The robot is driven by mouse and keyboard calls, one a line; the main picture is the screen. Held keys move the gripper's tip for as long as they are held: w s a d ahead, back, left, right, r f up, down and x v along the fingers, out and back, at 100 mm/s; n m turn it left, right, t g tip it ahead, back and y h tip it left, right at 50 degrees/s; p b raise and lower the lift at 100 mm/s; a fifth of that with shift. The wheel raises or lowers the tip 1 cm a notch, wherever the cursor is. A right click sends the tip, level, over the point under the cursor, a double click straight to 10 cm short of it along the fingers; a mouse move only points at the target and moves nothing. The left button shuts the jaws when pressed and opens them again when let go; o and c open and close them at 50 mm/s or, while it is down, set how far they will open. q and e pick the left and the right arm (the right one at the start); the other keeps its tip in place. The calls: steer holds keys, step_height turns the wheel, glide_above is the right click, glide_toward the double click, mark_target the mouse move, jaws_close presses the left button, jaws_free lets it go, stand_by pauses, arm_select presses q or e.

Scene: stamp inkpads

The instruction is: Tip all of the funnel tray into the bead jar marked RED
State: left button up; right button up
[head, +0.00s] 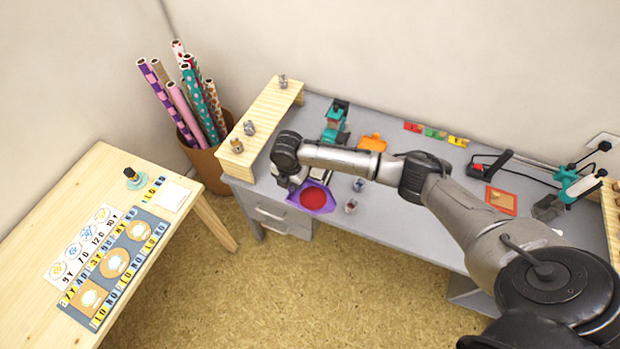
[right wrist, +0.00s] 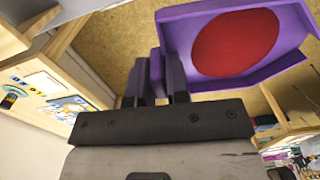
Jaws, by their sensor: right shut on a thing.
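The purple funnel tray (head: 298,201) holds a round patch of red beads (head: 313,198). It is over the left front part of the grey desk, at its front edge. My right gripper (head: 297,183) is at the tray's left back side. In the right wrist view the gripper (right wrist: 157,92) is shut on the tray's purple handle, and the tray (right wrist: 177,38) extends to the upper right with the red beads (right wrist: 236,43) in it. A small clear jar (head: 351,206) stands right of the tray, with another jar (head: 360,184) behind it. Their labels are unreadable. My left gripper is out of view.
The grey desk (head: 400,222) has a wooden shelf (head: 265,110) on its left with small items on it. A teal device (head: 335,121), an orange item (head: 373,142) and coloured pads (head: 436,133) are at the back. A wooden table (head: 60,215) stands apart at left.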

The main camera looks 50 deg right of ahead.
mark_target(310, 185)
steer(key=s+d+f+n, duration=0.1)
steer(key=d+f+n+p, duration=0.1)
steer(key=n, duration=0.1)
steer(key=s+d+f+n+p, duration=0.1)
steer(key=shift+s+d+n, duration=0.3)
steer(key=shift+d, duration=0.05)
steer(key=shift+s+d+f+n+p, duration=0.3)
steer(key=shift+d+f+n, duration=0.1)
steer(key=shift+s+d+f, duration=0.1)
steer(key=shift+s+d+f+t+y+b, duration=0.15)
steer(key=shift+s+d+t+y+b, duration=0.1)
steer(key=shift+t+y+b, duration=0.3)
steer(key=shift+s+d+f+t+y+b, duration=0.1)
steer(key=shift+s+d+t+y+b, duration=0.1)
steer(key=shift+t+y+b, duration=0.35)
steer(key=shift+s+d+f+t+y+b, duration=0.2)
steer(key=shift+s+d+t+y+b, duration=0.35)
steer(key=shift+b, duration=0.55)
steer(key=shift+w+a+r, duration=0.1)
steer(key=shift+a, duration=0.1)
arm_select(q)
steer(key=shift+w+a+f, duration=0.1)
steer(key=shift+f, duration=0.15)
arm_select(e)
steer(key=shift+w, duration=0.1)
steer(key=shift+t, duration=0.25)
